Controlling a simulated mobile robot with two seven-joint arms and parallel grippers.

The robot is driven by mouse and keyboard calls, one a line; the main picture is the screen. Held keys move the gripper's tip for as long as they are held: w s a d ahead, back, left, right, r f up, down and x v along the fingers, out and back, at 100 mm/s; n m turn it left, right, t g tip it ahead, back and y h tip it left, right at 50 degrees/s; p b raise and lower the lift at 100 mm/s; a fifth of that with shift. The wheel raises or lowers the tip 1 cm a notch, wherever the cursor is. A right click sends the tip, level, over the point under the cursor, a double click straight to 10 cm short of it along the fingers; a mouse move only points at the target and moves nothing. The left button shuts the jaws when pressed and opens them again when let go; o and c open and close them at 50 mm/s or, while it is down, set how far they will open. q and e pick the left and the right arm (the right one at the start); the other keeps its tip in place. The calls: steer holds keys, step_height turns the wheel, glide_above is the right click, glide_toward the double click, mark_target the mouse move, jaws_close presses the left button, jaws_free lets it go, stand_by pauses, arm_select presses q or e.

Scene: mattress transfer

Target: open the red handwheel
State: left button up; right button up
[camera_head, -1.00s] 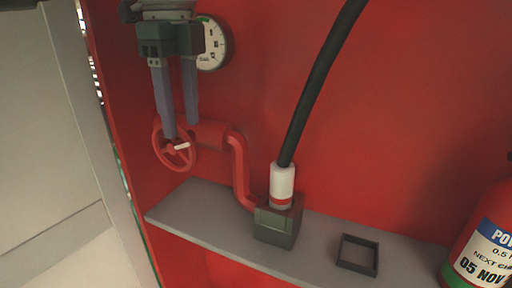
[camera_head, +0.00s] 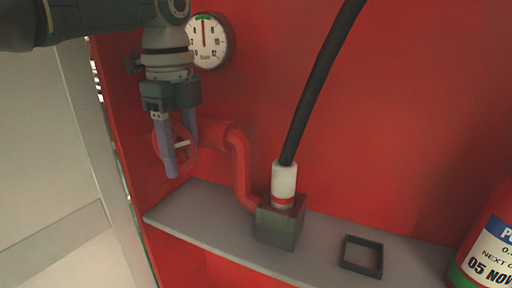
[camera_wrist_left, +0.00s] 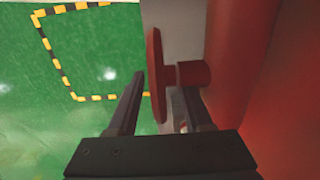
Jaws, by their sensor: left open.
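The red handwheel (camera_head: 179,157) is on the end of a red pipe (camera_head: 240,165) at the left of the red cabinet. My left gripper (camera_head: 180,160) comes down from above, pointing downward, open. One finger is in front of the wheel and the other is behind its rim, by the pipe. In the left wrist view the handwheel (camera_wrist_left: 154,75) shows edge-on between the two open fingers (camera_wrist_left: 160,105), with a gap to the left finger. Part of the wheel is hidden by the fingers. My right gripper is not in view.
A pressure gauge (camera_head: 208,42) is on the back wall behind my left arm. A grey shelf (camera_head: 200,208) holds a block (camera_head: 279,222) with a white-collared black hose (camera_head: 318,90), and a small dark square frame (camera_head: 361,257). A fire extinguisher (camera_head: 490,245) stands at right.

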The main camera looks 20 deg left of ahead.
arm_select(q)
jaws_close()
stand_by(0.4)
